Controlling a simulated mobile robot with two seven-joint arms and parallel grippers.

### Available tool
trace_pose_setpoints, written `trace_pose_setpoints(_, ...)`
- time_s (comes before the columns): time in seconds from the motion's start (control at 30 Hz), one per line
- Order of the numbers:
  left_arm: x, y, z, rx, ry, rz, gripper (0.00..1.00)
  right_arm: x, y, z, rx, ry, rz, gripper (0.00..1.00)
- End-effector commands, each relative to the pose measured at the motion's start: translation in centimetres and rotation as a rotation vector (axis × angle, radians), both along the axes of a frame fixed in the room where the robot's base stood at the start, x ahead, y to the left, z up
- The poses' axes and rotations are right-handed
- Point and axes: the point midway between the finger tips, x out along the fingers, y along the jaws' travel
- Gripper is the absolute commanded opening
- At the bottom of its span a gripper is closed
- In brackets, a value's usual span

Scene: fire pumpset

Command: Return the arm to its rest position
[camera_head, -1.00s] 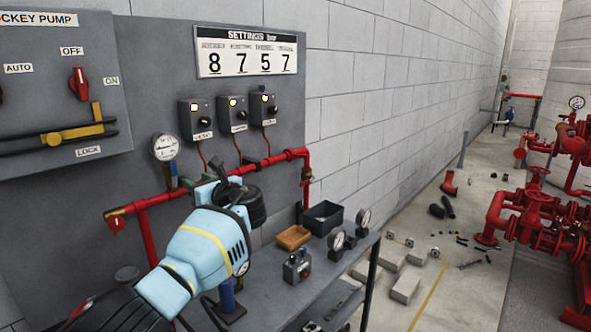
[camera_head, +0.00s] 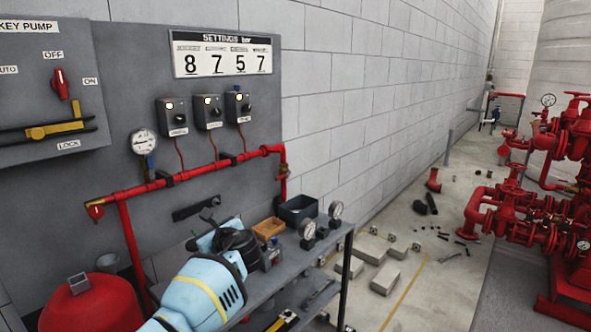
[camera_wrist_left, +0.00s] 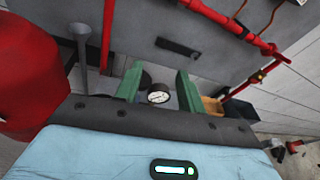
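My left arm, light blue with a yellow band, comes in from the bottom of the head view and reaches over the grey bench. Its gripper (camera_head: 208,232) is partly hidden behind the wrist. In the left wrist view the two green fingers (camera_wrist_left: 158,88) stand well apart, with a small round gauge (camera_wrist_left: 158,97) visible between them. Neither finger appears to touch the gauge. My right gripper is in neither view.
A red pipe (camera_head: 200,170) runs along the grey panel behind the bench. A red tank (camera_head: 92,305) stands at lower left. Blocks (camera_head: 385,279) lie on the floor.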

Motion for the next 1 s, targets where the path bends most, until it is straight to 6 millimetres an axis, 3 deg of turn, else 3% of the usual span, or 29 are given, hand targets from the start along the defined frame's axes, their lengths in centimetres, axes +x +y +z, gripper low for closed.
trace_pose_setpoints(0.03, -0.6, -0.6, -2.8, -0.059, 0.006, -0.02, 0.39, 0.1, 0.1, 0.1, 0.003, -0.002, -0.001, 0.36)
trace_pose_setpoints(0.27, -5.7, -3.6, -16.2, -0.452, 0.008, -0.067, 0.39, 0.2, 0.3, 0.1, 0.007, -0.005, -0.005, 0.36)
trace_pose_setpoints(0.4, -10.3, -5.2, -23.3, -0.72, -0.001, -0.045, 0.39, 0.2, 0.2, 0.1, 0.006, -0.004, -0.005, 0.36)
trace_pose_setpoints(0.5, -14.1, -6.1, -27.6, -0.907, -0.011, -0.004, 0.39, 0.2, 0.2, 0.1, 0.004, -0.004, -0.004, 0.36)
trace_pose_setpoints(0.7, -22.5, -7.1, -34.2, -1.265, -0.05, 0.132, 0.39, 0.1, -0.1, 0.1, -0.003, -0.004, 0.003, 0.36)
trace_pose_setpoints(0.83, -28.3, -7.3, -37.0, -1.48, -0.09, 0.252, 0.39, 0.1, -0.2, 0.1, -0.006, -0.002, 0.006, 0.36)
trace_pose_setpoints(1.0, -35.8, -6.9, -39.1, -1.736, -0.166, 0.435, 0.39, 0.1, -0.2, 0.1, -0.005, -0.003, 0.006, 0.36)
